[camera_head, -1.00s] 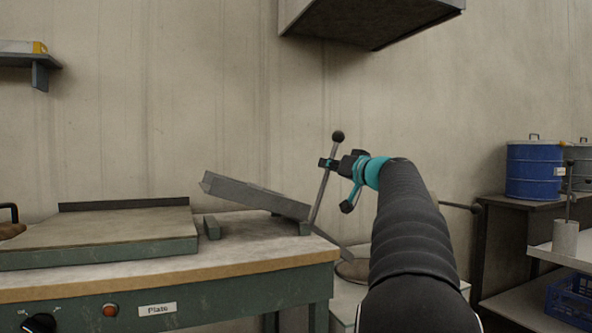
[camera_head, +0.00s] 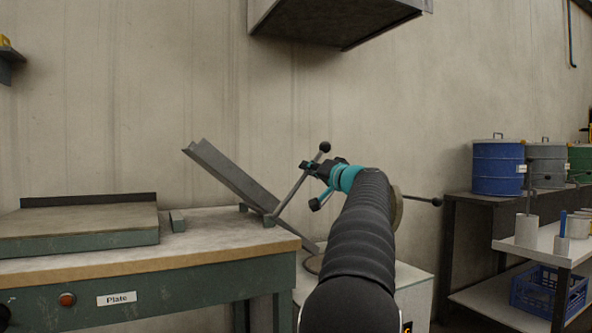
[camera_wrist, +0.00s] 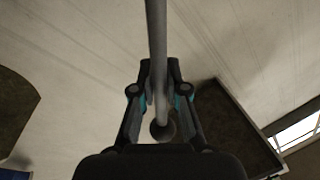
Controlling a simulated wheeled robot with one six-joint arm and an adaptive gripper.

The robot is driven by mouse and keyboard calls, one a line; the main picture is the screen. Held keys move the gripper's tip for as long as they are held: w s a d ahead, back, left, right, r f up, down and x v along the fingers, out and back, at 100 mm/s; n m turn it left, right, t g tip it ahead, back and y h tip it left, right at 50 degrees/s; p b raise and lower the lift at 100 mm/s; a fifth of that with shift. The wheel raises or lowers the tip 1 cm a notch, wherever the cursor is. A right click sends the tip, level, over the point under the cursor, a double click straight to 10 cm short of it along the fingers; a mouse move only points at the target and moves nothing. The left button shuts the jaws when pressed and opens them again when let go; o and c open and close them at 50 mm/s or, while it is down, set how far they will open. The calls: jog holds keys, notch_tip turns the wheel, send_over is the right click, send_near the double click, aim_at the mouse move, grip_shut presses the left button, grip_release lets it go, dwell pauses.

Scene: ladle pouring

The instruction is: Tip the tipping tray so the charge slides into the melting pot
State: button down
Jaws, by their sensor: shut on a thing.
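The tipping tray (camera_head: 228,182) is a grey metal trough, tilted steeply with its left end high and its lower right end pointing towards the melting pot. A slanted lever (camera_head: 292,192) with a black ball knob rises from near the tray's lower part. My gripper (camera_head: 308,165) is shut on the lever just below the knob. The wrist view shows the lever (camera_wrist: 157,50) between the fingers (camera_wrist: 160,100). The charge cannot be seen; the tray's side wall hides the inside.
A bench with a flat plate (camera_head: 80,226) stands at the left. A hood (camera_head: 335,18) hangs above. A round disc (camera_head: 397,208) and a dark handle (camera_head: 425,200) show behind my arm. Drums (camera_head: 498,168) and a blue crate (camera_head: 545,292) are at the right.

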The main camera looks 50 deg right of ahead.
jog(key=shift+s+d+f, duration=0.1)
jog(key=shift+d+f, duration=0.1)
dwell(0.3)
jog(key=c, duration=1.2)
grip_release()
jog(key=shift+s+d, duration=0.1)
jog(key=shift+s, duration=0.05)
jog(key=shift+a, duration=0.2)
jog(key=v, duration=1.2)
